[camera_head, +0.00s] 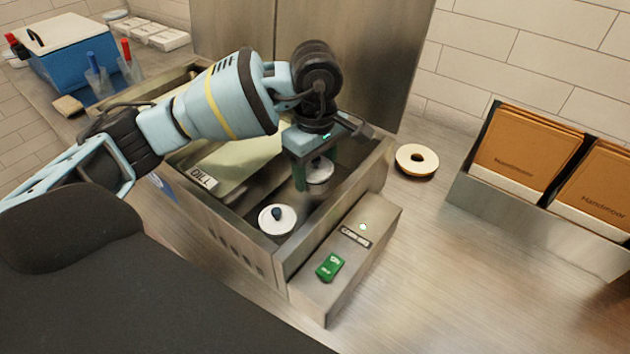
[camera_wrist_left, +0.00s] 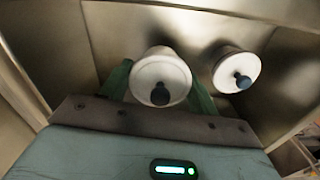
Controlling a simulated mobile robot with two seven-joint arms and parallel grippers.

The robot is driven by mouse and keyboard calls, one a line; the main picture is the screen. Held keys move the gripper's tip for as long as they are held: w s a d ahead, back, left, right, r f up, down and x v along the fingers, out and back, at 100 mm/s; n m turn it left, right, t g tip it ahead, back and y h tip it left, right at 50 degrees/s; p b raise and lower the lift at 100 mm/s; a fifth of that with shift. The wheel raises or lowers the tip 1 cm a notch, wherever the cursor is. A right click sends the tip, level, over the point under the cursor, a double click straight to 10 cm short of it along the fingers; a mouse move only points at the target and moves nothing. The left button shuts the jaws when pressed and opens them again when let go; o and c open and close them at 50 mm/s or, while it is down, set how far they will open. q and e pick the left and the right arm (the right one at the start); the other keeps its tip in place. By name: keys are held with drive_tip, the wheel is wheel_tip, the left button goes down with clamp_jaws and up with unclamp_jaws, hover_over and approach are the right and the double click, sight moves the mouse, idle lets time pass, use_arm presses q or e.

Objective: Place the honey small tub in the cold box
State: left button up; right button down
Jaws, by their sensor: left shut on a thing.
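An open steel bin unit, which looks like the cold box (camera_head: 237,252), stands on the counter. My left gripper (camera_head: 316,174) reaches down inside its walls, its green fingers shut on a small tub (camera_head: 320,168) with a white lid and dark knob. The tub also shows between the fingers in the left wrist view (camera_wrist_left: 160,76). I see no honey label on it and cannot tell whether it touches the floor. A similar white-lidded tub (camera_head: 276,220) stands apart in the same compartment, also in the left wrist view (camera_wrist_left: 236,70). My right gripper is out of view.
A pale green lidded section marked DILL (camera_head: 222,170) fills the unit's left side. A front ledge carries a green switch (camera_head: 330,266). A blue box (camera_head: 75,62) stands far left.

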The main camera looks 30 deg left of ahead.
use_arm(q)
drive_tip(key=shift+f, duration=1.85)
drive_tip(key=shift+f, duration=0.2)
drive_tip(key=o, duration=1)
drive_tip(key=shift+r, duration=0.1)
wheel_tip(320, 180, up, 12)
drive_tip(key=shift+r, duration=0.1)
